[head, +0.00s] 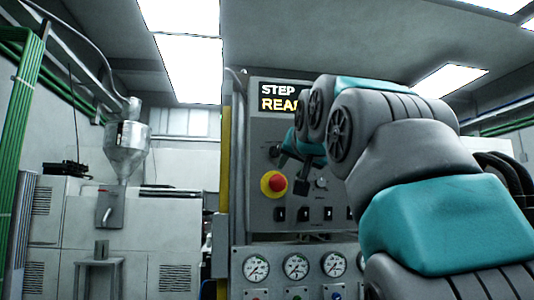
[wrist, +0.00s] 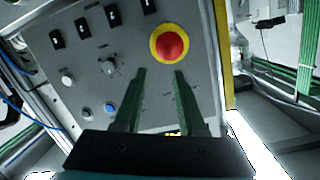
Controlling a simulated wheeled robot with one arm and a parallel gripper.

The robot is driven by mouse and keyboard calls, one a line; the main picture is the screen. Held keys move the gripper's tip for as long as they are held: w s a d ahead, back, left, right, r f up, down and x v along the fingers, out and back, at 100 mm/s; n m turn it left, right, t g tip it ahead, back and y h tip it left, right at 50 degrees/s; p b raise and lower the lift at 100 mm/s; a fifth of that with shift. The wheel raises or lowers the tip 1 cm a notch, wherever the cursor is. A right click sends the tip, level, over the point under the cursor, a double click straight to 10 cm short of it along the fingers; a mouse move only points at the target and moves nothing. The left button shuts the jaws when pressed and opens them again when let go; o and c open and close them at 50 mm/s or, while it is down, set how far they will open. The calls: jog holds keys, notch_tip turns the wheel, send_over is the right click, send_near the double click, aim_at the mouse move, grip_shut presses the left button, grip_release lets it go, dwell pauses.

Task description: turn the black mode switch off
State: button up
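The grey control panel (head: 262,130) carries a row of black rocker switches (head: 280,214) below a red emergency button on a yellow ring (head: 273,184). The same switches (wrist: 83,29) line the top of the tilted wrist view. My arm hides the panel's right part.
Below the switches is a row of pressure gauges (head: 296,267) with small coloured buttons under it. A lit display (head: 279,97) tops the panel. A metal hopper (head: 126,148) stands left.

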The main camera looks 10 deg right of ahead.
jog(key=t, duration=0.2)
send_near(277, 150)
jog(key=shift+w+r+p, duration=0.2)
jog(key=shift+w+p, duration=0.75)
jog(key=shift+w, duration=2.95)
jog(key=shift+c, duration=0.2)
grip_shut()
